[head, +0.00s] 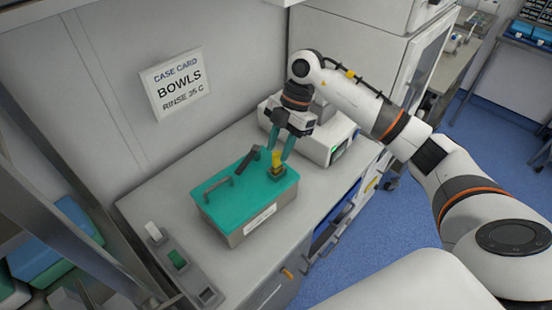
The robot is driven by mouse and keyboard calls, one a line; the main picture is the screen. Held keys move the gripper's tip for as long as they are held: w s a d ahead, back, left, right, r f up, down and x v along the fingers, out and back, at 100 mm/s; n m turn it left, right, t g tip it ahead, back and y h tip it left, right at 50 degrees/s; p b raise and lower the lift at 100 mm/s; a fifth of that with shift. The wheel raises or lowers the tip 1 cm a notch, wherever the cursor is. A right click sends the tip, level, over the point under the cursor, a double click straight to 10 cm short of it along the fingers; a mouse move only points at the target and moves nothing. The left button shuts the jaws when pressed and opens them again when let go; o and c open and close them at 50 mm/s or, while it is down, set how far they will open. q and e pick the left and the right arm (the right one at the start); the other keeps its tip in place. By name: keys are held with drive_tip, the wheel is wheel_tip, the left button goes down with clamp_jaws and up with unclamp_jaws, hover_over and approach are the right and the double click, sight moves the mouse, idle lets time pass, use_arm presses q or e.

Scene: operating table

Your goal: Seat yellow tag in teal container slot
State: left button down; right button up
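The teal-lidded container (245,205) stands on the counter, with a grey body and a white label on its front. The yellow tag (277,159) is upright at the right part of the lid, its lower end at a small dark slot piece (277,173). Whether it is fully seated is too small to tell. My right gripper (278,155) points down from above, its two teal fingertips on either side of the tag. I cannot tell whether they touch it. My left gripper is out of view.
A grey handle (218,184) and a dark bar (249,160) stand up from the lid. A white device (340,140) is behind the gripper. A rack with a white tag (154,231) and a green tag (177,258) lies front left.

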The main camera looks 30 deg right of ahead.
drive_tip(key=b+v, duration=0.2)
drive_tip(key=v, duration=0.6)
idle(0.4)
